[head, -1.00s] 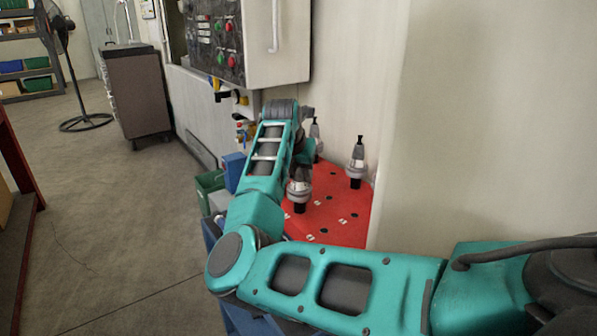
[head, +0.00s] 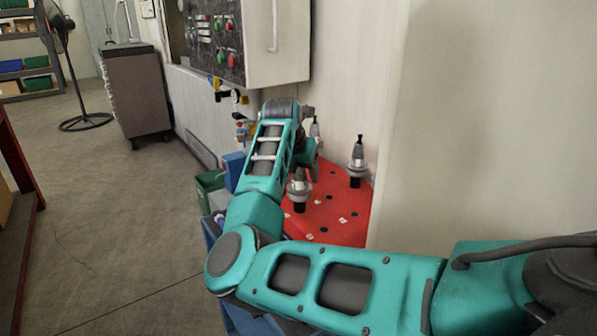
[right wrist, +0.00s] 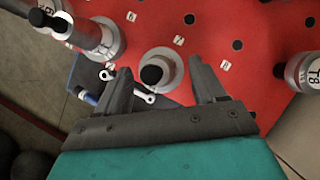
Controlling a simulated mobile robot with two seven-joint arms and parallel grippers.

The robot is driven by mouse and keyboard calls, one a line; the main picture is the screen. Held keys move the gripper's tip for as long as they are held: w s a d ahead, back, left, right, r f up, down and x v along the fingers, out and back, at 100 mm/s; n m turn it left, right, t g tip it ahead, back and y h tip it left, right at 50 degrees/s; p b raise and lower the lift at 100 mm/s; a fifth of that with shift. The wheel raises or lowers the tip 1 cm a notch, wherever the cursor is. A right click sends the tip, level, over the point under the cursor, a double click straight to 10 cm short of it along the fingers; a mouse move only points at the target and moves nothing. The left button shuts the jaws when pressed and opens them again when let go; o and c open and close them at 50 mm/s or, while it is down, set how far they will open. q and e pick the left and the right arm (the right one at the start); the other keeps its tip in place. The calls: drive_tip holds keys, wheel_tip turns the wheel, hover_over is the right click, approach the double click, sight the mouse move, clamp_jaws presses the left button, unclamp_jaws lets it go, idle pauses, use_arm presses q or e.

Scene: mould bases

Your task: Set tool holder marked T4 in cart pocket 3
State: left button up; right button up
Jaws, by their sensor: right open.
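A grey tool holder with a black top (right wrist: 160,72) stands on the red cart top (right wrist: 205,28) in the right wrist view. My right gripper (right wrist: 161,68) is open, and this holder shows between its fingertips. I cannot tell how far below them it is, and no mark on it can be read. Another holder (right wrist: 92,33) is at the upper left, and one with a mark that looks like T8 (right wrist: 300,72) is at the right edge. The head view shows holders near my right gripper (head: 299,188), at the back right (head: 357,165) and behind my wrist (head: 315,130). My left gripper is not in view.
The red top has dark holes and small white labels. A wrench (right wrist: 130,84) and a blue-handled tool lie beside the red top. A control panel (head: 226,40) and pale wall (head: 480,120) stand close by. Green and blue bins (head: 208,184) are left of my arm. Floor at left is open.

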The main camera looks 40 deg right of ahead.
drive_tip(key=v, duration=1.3)
drive_tip(key=shift+p, duration=0.3)
